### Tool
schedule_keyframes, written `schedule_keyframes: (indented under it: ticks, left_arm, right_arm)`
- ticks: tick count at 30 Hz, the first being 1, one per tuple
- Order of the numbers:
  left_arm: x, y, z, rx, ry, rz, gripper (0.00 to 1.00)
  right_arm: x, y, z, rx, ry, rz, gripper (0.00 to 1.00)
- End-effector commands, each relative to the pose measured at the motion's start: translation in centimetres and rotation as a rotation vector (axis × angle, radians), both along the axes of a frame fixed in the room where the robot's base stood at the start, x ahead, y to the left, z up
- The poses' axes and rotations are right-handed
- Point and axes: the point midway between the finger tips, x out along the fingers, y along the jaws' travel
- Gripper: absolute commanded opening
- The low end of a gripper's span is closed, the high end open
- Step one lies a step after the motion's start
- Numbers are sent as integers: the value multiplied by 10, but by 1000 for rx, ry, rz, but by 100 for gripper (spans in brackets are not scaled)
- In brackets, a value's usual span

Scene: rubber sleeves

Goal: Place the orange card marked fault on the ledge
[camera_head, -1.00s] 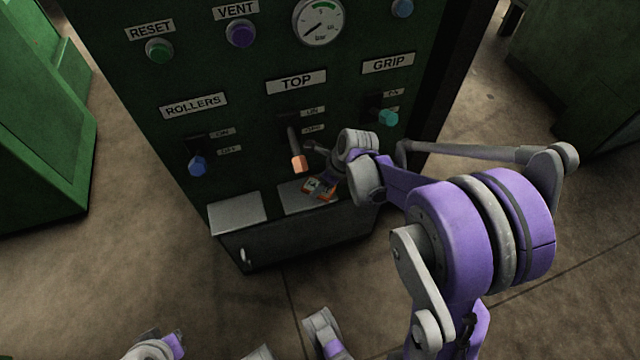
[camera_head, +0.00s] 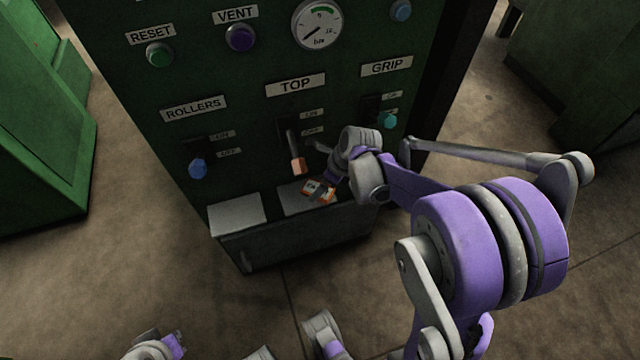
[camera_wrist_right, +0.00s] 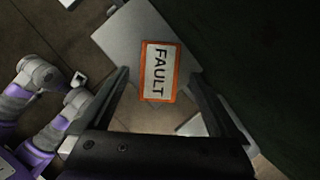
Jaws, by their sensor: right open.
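The orange-bordered white card marked FAULT (camera_wrist_right: 158,72) lies on a pale grey ledge plate (camera_wrist_right: 128,30) in the right wrist view. In the head view the card (camera_head: 311,187) shows small on the right-hand ledge plate (camera_head: 291,201), partly hidden by my gripper. My right gripper (camera_wrist_right: 160,74) is open, its two dark fingers on either side of the card with gaps between. In the head view the right gripper (camera_head: 328,182) is small and partly hidden by its wrist.
The green panel behind the ledge carries a TOP lever (camera_head: 296,155) with an orange tip close to the gripper. A blue ROLLERS lever (camera_head: 198,168) and a teal GRIP lever (camera_head: 388,120) stand out on either side. The left ledge plate (camera_head: 237,215) is bare.

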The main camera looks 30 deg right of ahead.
Motion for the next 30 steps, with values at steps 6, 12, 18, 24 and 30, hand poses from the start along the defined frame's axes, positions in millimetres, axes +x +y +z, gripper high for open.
schedule_keyframes:
  ticks: [6, 12, 18, 24, 30]
  left_arm:
    - [0, 0, 17, 0, -6, 0, 0]
    - [0, 0, 26, 0, -9, 0, 0]
    - [0, 0, 29, 0, -10, 0, 0]
    - [0, 0, 28, 0, -10, 0, 0]
    - [0, 0, 28, 0, -10, 0, 0]
  right_arm:
    - [-17, -10, 48, 1, -1, -3, 98]
    - [-28, -17, 80, 0, 0, -2, 98]
    - [-35, -17, 94, -12, -5, 26, 98]
    - [-61, 16, 99, -195, -72, 435, 98]
    - [-107, 59, 99, -506, -178, 1155, 98]
